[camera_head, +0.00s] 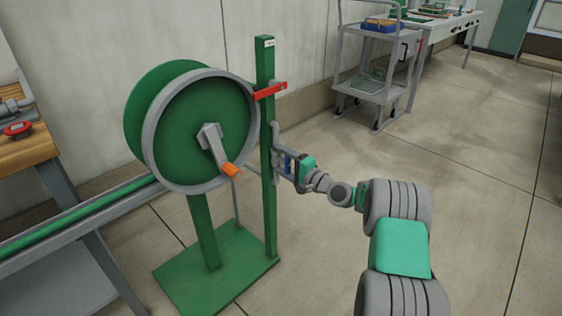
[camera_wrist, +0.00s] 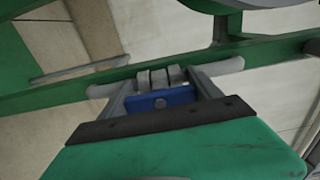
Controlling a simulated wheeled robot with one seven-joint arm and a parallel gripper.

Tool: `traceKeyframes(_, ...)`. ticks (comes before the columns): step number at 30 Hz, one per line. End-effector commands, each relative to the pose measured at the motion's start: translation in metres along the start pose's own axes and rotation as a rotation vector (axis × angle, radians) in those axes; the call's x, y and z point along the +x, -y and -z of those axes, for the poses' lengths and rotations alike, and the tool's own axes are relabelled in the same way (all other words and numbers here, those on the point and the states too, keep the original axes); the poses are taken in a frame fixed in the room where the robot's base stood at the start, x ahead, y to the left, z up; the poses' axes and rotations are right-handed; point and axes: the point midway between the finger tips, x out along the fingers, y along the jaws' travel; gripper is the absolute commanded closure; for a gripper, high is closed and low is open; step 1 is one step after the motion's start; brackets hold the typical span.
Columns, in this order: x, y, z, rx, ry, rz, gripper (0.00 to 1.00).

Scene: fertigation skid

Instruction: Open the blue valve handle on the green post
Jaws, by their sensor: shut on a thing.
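The green post (camera_head: 266,220) stands upright in the head view, beside the hose reel. The blue valve handle (camera_head: 288,165) is on its right side, at about mid-height, largely hidden by my gripper (camera_head: 290,167). In the wrist view the blue handle (camera_wrist: 161,99) lies between the two grey fingers of my gripper (camera_wrist: 160,92), which are shut on it. The green post (camera_wrist: 75,95) crosses the wrist view behind the fingers, with a grey pipe (camera_wrist: 225,67) and valve body against it. My arm reaches in from the right.
A green reel (camera_head: 200,130) with a grey rim and an orange crank knob (camera_head: 230,169) stands left of the post. A red lever (camera_head: 270,91) sticks out higher on the post. A grey cart (camera_head: 372,75) stands behind. Floor to the right is clear.

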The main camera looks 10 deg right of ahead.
Motion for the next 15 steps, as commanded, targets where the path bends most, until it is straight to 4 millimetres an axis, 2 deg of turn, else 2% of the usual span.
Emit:
traceKeyframes(8, 0.0001, -0.0014, -0.0008, -0.001, 0.002, -0.002, 0.68)
traceKeyframes(9, 0.0001, -0.0013, -0.0008, -0.001, 0.002, -0.002, 0.25)
traceKeyframes(15, 0.0001, -0.0008, -0.0004, -0.001, 0.001, -0.001, 0.08)
